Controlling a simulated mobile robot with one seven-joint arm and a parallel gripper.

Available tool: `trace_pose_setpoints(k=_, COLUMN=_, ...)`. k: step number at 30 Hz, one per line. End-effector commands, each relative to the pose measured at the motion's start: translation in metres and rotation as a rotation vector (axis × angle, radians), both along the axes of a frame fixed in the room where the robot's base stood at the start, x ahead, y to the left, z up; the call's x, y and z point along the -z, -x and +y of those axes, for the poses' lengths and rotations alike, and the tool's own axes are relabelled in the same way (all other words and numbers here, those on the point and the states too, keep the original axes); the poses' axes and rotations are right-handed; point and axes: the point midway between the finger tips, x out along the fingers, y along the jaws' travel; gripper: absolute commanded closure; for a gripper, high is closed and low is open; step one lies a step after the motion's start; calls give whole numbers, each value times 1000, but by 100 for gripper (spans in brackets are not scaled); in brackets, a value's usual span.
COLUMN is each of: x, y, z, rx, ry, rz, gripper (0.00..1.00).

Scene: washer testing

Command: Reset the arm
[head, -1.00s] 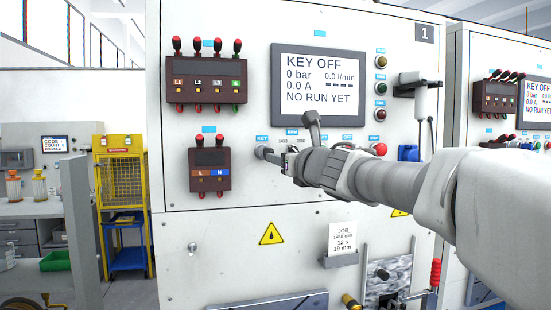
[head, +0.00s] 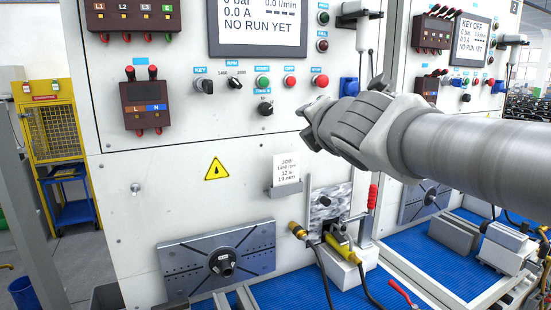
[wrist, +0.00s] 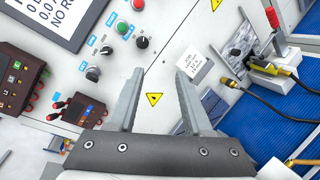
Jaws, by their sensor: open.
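My gripper (head: 305,120) is held in front of the test bench's white panel (head: 130,215), right of its middle and below the row of knobs. In the wrist view its two fingers (wrist: 158,72) stand apart with nothing between them. The panel lies beyond the fingertips, with a yellow warning triangle (wrist: 154,99) showing in the gap. The black key knob (head: 204,86) is on the panel, up and left of the gripper, and clear of it. In the head view my arm reaches in from the right, and the fingers are partly hidden by the wrist.
Below are a job card in its holder (head: 286,170), a round-hubbed plate (head: 220,262), a clamp with a red handle (head: 373,197) and hoses over a blue mat (head: 290,293). A yellow cage cart (head: 52,130) stands left. A second bench is right.

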Motion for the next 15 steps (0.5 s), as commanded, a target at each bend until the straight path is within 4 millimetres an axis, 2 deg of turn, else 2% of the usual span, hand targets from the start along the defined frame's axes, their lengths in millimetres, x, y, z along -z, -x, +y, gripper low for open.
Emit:
trace_pose_setpoints(k=1, x=16, y=13, z=-21, rx=90, ry=-145, rz=65, gripper=50)
trace_pose_setpoints(k=3, x=43, y=32, z=-46, rx=227, ry=-366, rz=162, gripper=50)
trace_pose_setpoints(k=7, x=97, y=78, z=-80, rx=494, ry=-775, rz=318, gripper=50)
trace_pose_setpoints(k=11, x=154, y=132, z=-97, rx=784, ry=-1167, rz=451, gripper=50)
trace_pose_setpoints(k=15, x=206, y=187, z=-96, rx=1080, ry=-1512, rz=557, gripper=50)
